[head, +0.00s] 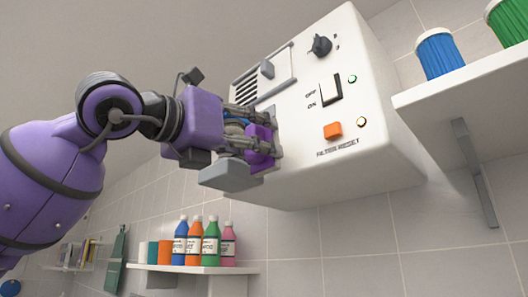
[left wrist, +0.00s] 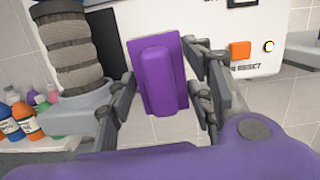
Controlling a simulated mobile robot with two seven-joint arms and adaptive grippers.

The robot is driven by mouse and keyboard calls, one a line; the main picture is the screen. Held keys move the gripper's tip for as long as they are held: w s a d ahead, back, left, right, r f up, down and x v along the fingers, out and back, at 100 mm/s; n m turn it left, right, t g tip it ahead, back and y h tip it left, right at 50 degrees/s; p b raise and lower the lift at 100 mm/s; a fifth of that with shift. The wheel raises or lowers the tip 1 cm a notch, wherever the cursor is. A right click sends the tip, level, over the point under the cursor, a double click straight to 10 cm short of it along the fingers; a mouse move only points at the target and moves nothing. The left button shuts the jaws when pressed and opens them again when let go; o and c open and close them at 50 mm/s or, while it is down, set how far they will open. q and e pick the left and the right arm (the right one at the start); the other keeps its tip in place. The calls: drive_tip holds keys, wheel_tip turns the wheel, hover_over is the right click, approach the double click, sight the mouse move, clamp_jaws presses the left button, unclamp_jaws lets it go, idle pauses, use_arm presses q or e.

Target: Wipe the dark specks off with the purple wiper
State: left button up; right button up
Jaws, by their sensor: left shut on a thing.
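The purple wiper (head: 261,141) is in my left gripper (head: 252,136), close to the front of a white machine (head: 385,120). In the left wrist view the wiper (left wrist: 160,78), a flat pad with a raised back, sits upright between the two fingers of the left gripper (left wrist: 160,92), which is shut on it. A ribbed grey-beige cylinder (left wrist: 73,55) stands on a grey tray beside it on the left, apart from the wiper. I cannot make out any dark specks. The wiper's far face is hidden. My right gripper is not in view.
The machine's grey tray (head: 229,175) juts out below my left gripper. An orange button (head: 332,131) and a dark switch are on the panel. A shelf (head: 480,88) with jars is at right; a lower shelf (head: 180,269) holds several bottles.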

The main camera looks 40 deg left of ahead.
use_arm(q)
drive_tip(key=shift+s+a, duration=0.1)
drive_tip(key=shift+s, duration=0.85)
drive_tip(key=shift+s+a+b, duration=0.1)
drive_tip(key=shift+s+b, duration=0.45)
drive_tip(key=shift+s, duration=0.95)
